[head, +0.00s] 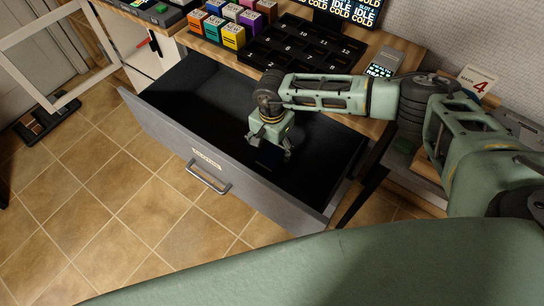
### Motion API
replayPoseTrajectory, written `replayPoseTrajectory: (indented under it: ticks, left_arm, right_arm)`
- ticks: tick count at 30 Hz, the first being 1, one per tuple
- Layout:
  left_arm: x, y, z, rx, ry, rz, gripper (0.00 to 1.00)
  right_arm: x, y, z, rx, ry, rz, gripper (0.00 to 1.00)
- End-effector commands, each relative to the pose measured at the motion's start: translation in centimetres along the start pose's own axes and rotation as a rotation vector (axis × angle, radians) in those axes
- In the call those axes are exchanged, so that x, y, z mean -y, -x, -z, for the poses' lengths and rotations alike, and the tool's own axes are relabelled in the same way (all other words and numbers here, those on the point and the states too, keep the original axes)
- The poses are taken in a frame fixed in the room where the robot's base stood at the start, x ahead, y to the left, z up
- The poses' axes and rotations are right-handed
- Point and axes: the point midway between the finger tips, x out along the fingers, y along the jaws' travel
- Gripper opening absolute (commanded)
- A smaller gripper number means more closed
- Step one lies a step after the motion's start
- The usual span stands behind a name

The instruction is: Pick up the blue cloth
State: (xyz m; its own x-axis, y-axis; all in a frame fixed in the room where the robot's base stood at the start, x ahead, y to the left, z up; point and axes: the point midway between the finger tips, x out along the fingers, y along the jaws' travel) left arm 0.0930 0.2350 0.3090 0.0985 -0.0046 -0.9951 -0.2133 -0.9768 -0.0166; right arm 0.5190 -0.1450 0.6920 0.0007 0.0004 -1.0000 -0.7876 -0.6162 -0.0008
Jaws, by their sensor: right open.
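My right gripper (270,149) points down inside the open drawer (160,121), right of its middle. Its fingers are apart. A small dark navy patch (268,160) lies just below the fingers on the black drawer floor and may be the blue cloth. It is too dark to tell its edges or whether the fingers touch it. The gripper partly hides it. My left gripper is out of view.
The drawer's front has a handle (208,179) and a label. Above it, the desk holds a black numbered tray (300,45), several coloured boxes (233,35) and a small device (384,62). A white frame door (45,45) stands open at left.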

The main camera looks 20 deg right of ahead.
Motion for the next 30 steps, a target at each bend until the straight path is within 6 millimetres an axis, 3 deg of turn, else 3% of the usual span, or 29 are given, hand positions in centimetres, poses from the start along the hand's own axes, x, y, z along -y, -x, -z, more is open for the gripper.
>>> replayPoseTrajectory:
  ticks: [6, 15, 30]
  left_arm:
    - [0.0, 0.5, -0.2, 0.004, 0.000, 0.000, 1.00]
    - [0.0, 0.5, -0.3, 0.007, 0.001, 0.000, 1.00]
    - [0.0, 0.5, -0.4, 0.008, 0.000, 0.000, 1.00]
  right_arm:
    - [-0.2, -3.0, -0.2, 0.001, 0.000, -0.003, 0.73]
    - [-0.2, -3.4, -0.1, 0.000, 0.001, -0.001, 0.73]
    - [-0.2, -3.3, -0.1, 0.000, 0.000, -0.001, 0.29]
